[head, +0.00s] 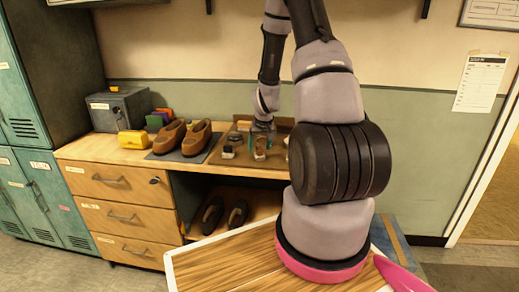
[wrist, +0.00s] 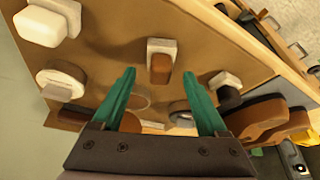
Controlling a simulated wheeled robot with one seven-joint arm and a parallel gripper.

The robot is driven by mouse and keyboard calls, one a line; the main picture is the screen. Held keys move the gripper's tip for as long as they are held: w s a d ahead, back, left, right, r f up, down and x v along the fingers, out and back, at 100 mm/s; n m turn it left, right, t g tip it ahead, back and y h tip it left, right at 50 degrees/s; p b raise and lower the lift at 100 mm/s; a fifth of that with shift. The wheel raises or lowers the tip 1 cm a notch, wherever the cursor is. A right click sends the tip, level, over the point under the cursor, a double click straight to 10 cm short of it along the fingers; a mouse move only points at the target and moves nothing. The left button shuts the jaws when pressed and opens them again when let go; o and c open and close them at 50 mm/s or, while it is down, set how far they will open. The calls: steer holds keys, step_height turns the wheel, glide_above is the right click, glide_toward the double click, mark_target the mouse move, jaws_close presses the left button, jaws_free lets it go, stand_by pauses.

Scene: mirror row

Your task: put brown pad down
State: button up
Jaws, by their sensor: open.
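A small brown pad (wrist: 159,67) lies on a brown board, with a pale block (wrist: 160,45) against its end. It lines up with the gap between my fingertips in the wrist view. In the head view the brown pad (head: 260,152) shows below my gripper (head: 262,142). My gripper also shows in the wrist view (wrist: 158,78), its two teal fingers open and apart on either side of the pad's line. I see no finger touching the pad. The brown board (wrist: 112,35) lies on the wooden cabinet top.
White blocks and round pieces (wrist: 60,80) lie on the board to the left; a dark-handled brush-like piece (wrist: 228,88) lies to the right. Brown shoes (head: 182,138) on a grey mat, a yellow box (head: 132,139) and a grey box (head: 118,108) stand left of the board.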

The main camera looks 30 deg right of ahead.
steer(key=s+a+r, duration=0.3)
steer(key=r, duration=0.6)
steer(key=s+a+r+t+y, duration=0.1)
steer(key=s+a+r, duration=0.25)
steer(key=r, duration=0.45)
steer(key=s+a+r, duration=0.2)
steer(key=s+r, duration=0.2)
steer(key=r, duration=0.5)
steer(key=s+a+r+m+y, duration=0.1)
steer(key=s+a+r, duration=0.2)
steer(key=s+r, duration=0.2)
steer(key=s+a+r+t, duration=0.1)
steer(key=s+a+r, duration=0.2)
steer(key=s+r, duration=0.3)
steer(key=s, duration=0.5)
steer(key=shift+a+m+t+y, duration=0.3)
steer(key=shift+a+m+y, duration=0.1)
